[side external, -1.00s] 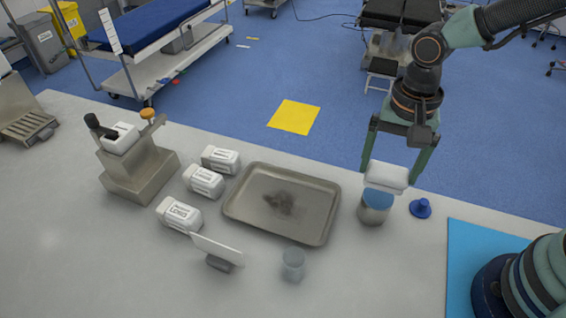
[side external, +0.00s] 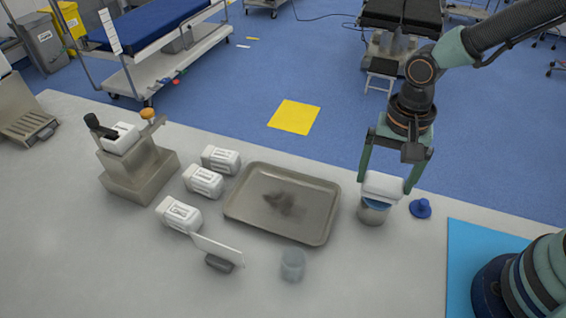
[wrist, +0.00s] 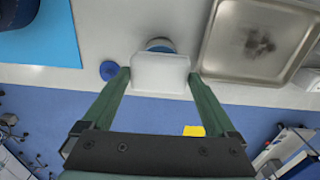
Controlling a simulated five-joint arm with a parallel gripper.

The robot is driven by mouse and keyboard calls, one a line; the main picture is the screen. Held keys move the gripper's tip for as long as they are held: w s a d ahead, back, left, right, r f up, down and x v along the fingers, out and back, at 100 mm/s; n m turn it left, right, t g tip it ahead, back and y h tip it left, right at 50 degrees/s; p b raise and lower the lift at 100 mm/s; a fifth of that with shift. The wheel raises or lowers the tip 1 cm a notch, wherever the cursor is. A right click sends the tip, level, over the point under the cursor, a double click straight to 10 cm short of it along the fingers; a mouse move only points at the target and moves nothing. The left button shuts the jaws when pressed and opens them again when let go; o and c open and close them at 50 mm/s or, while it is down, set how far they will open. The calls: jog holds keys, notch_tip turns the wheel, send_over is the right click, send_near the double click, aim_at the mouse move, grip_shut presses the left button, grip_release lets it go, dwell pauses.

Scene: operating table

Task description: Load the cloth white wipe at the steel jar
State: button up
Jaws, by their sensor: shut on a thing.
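The white cloth wipe (side external: 383,186) is a folded white block between the fingers of my gripper (side external: 386,184). My gripper is shut on it and holds it right over the mouth of the steel jar (side external: 373,213). The jar is a short steel cylinder with a blue inside or top (side external: 377,203), partly hidden by the wipe. In the wrist view, the wipe (wrist: 160,73) spans the gap between the two green fingertips, and the jar's blue top (wrist: 160,45) shows behind it. I cannot tell whether the wipe touches the rim.
A blue knobbed lid (side external: 420,208) lies right of the jar. A steel tray (side external: 240,212) with a dark stain is left of it.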

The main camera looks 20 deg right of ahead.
aim_at(384, 181)
jog(key=shift+f, duration=0.65)
dwell(1.4)
jog(key=shift+r, duration=3.6)
